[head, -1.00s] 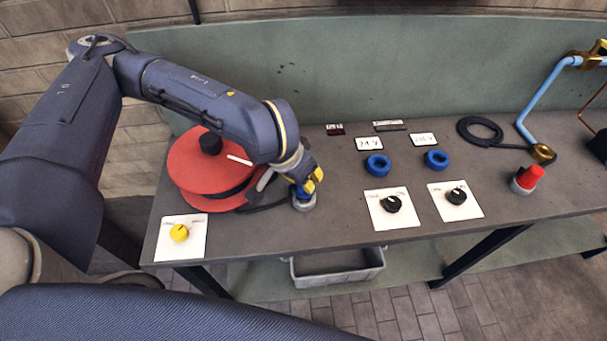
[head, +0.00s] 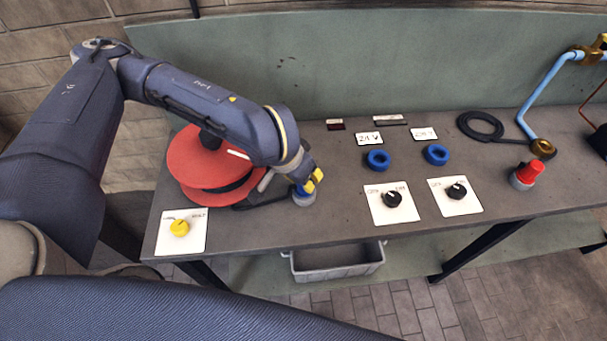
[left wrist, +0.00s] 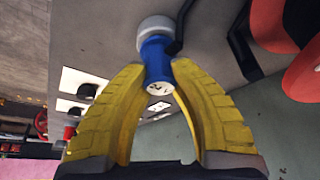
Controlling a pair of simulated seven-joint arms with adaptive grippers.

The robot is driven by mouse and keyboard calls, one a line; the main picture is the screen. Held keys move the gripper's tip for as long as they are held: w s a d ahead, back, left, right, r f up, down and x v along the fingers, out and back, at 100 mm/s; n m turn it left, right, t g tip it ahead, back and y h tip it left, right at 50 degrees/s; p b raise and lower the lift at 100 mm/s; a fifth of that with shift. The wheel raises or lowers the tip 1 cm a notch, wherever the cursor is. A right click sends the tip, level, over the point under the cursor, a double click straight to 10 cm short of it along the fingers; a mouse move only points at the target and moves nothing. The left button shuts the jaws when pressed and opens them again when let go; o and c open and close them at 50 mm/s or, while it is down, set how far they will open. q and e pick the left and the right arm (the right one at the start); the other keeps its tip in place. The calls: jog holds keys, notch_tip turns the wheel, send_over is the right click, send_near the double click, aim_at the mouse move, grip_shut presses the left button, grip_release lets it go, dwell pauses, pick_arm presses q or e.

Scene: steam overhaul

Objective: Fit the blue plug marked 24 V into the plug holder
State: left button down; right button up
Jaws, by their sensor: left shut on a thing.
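The blue plug (left wrist: 156,62) is between the yellow fingers of my left gripper (left wrist: 159,70), with its pale marked end towards the wrist camera. Its far end meets a round grey holder (left wrist: 155,27); I cannot tell how deep it sits. In the head view my left gripper (head: 314,182) is shut on the plug (head: 300,190), just over the grey holder (head: 304,201) on the bench. A black cable runs from beside the plug towards the red reel (head: 196,168). The fingers partly hide the plug in the head view. My right gripper is not in view.
Two blue ring sockets (head: 378,160) (head: 437,154) stand behind black knobs on white plates (head: 393,199) (head: 456,190). A yellow knob (head: 180,228) is at the front left.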

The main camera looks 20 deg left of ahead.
pick_arm(q)
jog(key=shift+f, duration=0.3)
jog(key=c, duration=1.1)
grip_release()
